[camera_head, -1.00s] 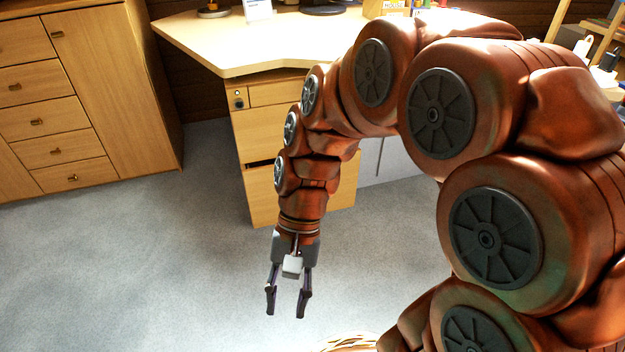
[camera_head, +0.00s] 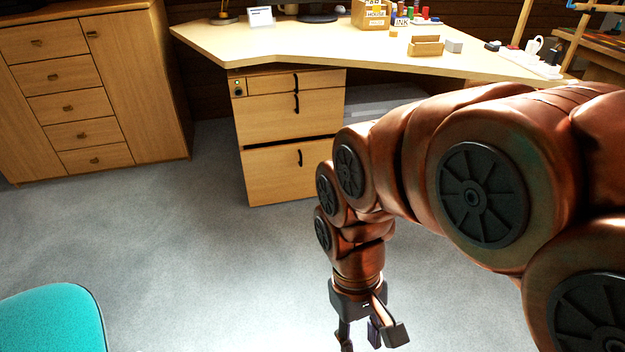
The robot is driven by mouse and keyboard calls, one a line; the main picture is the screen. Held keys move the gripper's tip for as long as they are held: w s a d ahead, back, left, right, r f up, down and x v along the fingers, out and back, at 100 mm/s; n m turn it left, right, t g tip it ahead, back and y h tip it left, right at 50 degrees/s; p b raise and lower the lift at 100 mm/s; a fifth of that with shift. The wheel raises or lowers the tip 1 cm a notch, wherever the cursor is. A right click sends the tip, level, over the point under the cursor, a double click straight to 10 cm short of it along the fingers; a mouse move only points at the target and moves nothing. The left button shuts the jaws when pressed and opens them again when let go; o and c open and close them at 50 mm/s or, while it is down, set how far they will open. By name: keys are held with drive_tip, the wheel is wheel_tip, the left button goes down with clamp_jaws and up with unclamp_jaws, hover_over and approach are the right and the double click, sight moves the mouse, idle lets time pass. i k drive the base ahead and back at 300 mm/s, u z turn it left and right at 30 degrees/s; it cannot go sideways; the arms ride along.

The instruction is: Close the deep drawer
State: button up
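A wooden drawer unit stands under the desk, with a shallow top drawer (camera_head: 272,84), a middle drawer (camera_head: 270,117) and a deep bottom drawer (camera_head: 275,179). Black handles show on the fronts. A dark gap runs above the deep drawer's front, which appears to stand slightly forward; how far it is out is hard to tell. My gripper (camera_head: 364,336) is low over the floor, in front and to the right of the drawer unit, pointing down and apart from it. Its fingers are spread with nothing seen between them; the tips are near the bottom edge of the picture.
The desk top (camera_head: 320,45) carries a wooden box (camera_head: 371,15), a card holder (camera_head: 425,46) and small items. A tall wooden cabinet (camera_head: 130,80) stands at the left. A teal seat (camera_head: 52,322) is at the lower left. The grey floor (camera_head: 190,250) between them is clear.

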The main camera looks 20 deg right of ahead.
sight(285, 170)
drive_tip(key=u, duration=0.2)
drive_tip(key=k, duration=0.3)
drive_tip(key=z, duration=0.65)
drive_tip(key=i, duration=1.35)
drive_tip(key=u, duration=0.9)
